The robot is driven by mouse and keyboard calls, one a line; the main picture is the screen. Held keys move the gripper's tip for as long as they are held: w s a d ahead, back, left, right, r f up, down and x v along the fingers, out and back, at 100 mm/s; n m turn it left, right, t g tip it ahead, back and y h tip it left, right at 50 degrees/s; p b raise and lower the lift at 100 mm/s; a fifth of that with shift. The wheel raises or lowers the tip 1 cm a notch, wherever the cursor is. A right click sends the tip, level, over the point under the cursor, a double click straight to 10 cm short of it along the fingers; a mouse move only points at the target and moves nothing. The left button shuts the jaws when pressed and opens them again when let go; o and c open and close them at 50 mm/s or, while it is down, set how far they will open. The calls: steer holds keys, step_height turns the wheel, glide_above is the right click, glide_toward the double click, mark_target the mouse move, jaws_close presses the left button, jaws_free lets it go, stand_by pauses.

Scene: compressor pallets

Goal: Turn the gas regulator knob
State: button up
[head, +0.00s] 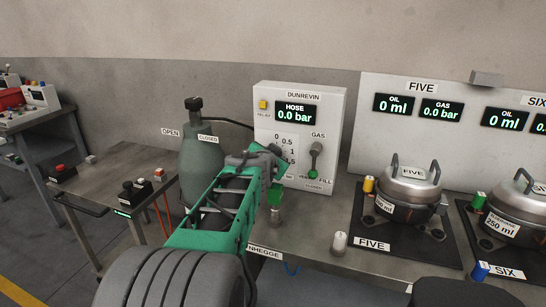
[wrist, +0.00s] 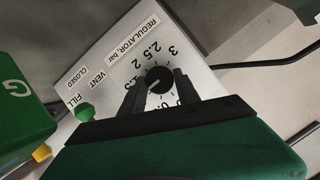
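The regulator panel is the white DUNREVIN box (head: 328,110), upright at the back of the bench in the head view. In the wrist view its tilted face (wrist: 103,72) shows a dial numbered up to 3. The black round regulator knob (wrist: 158,79) sits in that dial, with a pale mark on it. My gripper (wrist: 161,76) has its two dark fingers apart, one on each side of the knob; I cannot tell whether they touch it.
A green gas lever (head: 314,162) stands right of the dial, and its green knob (wrist: 85,112) is close to my gripper. A grey cylinder (head: 200,150) stands left of the box. Lidded pots (head: 408,188) stand on the right. A white-topped piece (head: 339,241) stands in front.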

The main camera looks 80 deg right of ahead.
steer(key=o, duration=0.4)
steer(key=shift+a, duration=0.1)
steer(key=v, duration=0.7)
steer(key=shift+a+r, duration=0.15)
steer(key=shift+a, duration=0.15)
